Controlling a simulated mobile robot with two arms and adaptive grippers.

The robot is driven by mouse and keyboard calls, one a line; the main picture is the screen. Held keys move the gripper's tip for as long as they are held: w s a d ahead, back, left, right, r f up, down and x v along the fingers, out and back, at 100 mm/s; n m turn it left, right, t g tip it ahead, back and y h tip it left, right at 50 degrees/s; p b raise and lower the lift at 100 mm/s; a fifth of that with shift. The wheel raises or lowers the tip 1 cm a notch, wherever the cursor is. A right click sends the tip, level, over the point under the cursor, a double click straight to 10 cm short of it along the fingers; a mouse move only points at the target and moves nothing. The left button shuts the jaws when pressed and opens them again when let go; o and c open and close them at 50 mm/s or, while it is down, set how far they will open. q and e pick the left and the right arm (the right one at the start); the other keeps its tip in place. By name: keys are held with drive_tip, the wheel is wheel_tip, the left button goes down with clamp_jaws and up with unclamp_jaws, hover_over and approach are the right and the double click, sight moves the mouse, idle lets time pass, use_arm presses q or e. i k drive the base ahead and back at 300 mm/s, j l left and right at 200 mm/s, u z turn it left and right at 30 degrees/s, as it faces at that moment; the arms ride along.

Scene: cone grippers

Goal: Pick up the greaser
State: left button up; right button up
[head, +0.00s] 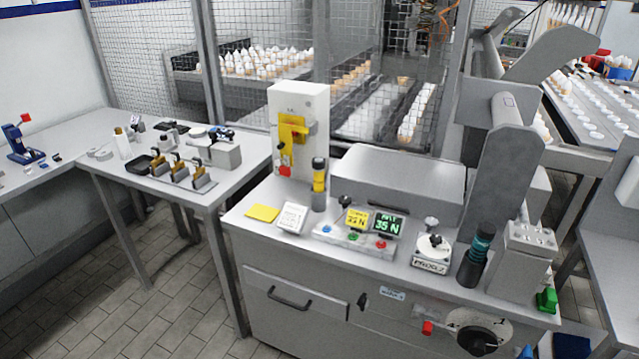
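I cannot tell for certain which thing is the greaser. One upright cylinder with black and yellow bands (319,185) stands on the grey workbench (250,232), in front of a cream machine with a yellow part (300,120). Neither of my grippers shows in the head view.
A control panel with displays (357,235), a yellow pad (262,213) and a white card stand (291,218) occupy the bench front. A grey lidded box (398,182) is behind them. A left table (110,180) holds small tools. Wire mesh (150,60) stands behind.

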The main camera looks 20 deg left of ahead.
sight(318, 164)
drive_tip(key=i+j, duration=0.7)
drive_tip(key=i, duration=0.2)
